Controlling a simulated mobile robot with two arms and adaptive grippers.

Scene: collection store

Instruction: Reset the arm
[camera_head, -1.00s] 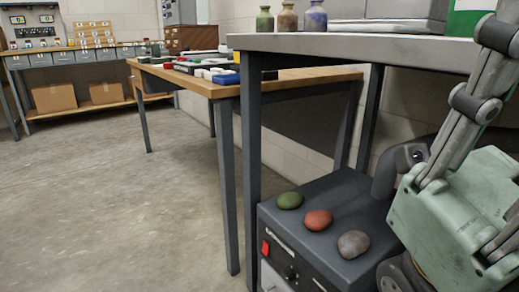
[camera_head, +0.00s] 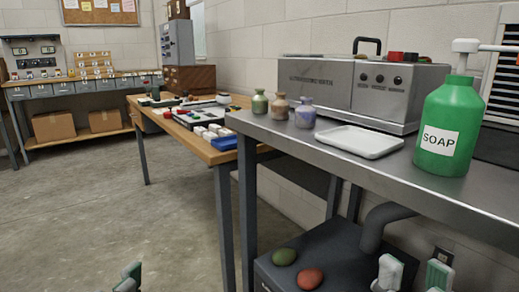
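My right gripper (camera_head: 414,274) shows at the bottom edge, right of the middle. Its two pale green fingertips stand apart with nothing between them, in front of the dark box under the steel bench. My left gripper (camera_head: 129,279) shows at the bottom left, over the concrete floor. Only a small part of its tips is in view, so I cannot tell its opening. Both arms are otherwise below the picture.
The steel bench (camera_head: 296,137) holds a green soap bottle (camera_head: 450,125), a white tray (camera_head: 360,141) and several small bottles. Floor at left is clear.

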